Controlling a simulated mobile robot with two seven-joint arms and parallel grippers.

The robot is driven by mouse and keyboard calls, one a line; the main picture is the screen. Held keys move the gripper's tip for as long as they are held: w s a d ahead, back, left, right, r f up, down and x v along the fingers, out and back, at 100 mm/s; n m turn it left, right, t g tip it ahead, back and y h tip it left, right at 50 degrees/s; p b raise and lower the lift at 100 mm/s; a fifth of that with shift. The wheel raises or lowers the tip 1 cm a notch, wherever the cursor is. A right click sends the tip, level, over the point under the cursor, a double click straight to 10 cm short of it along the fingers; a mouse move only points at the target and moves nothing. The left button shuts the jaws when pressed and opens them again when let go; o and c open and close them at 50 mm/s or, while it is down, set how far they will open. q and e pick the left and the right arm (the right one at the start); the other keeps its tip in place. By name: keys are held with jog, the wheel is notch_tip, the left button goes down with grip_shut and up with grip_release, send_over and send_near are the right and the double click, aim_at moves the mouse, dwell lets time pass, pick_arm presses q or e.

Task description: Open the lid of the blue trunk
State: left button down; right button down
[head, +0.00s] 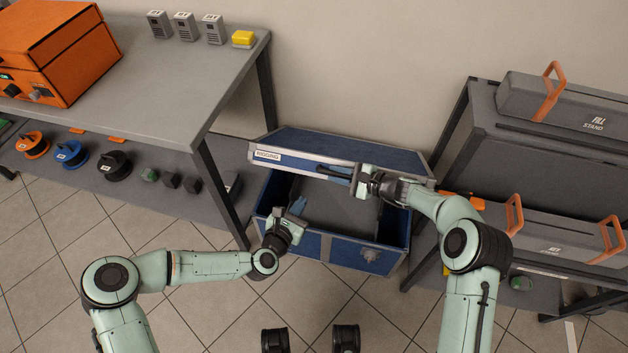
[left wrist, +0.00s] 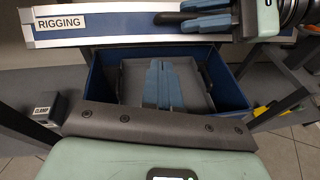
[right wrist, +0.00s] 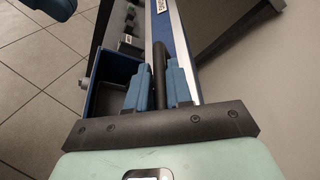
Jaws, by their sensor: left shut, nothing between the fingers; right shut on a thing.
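The blue trunk (head: 322,246) stands on the floor between the bench and the rack. Its lid (head: 345,148), labelled RIGGING, is raised at the back, and the grey interior with a tray (left wrist: 135,80) shows. My right gripper (head: 352,181) is shut on the black lid handle (head: 333,171); in the right wrist view the handle (right wrist: 159,72) lies between the blue fingers. My left gripper (head: 297,207) is shut and empty over the left part of the open trunk. Its blue fingers (left wrist: 163,85) are together in the left wrist view. The lid's hinges are hidden.
A grey bench (head: 145,65) with an orange case (head: 60,50) stands at the left. A dark rack (head: 490,165) with grey cases is close on the right. A wall is behind the trunk. Tiled floor (head: 190,315) in front is clear.

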jog(key=shift+d+f, duration=0.1)
jog(key=shift+d, duration=0.05)
pick_arm(q)
jog(key=r+x, duration=0.2)
jog(key=x, duration=0.6)
jog(key=shift+w+d+r, duration=0.25)
jog(key=shift+w+d, duration=0.15)
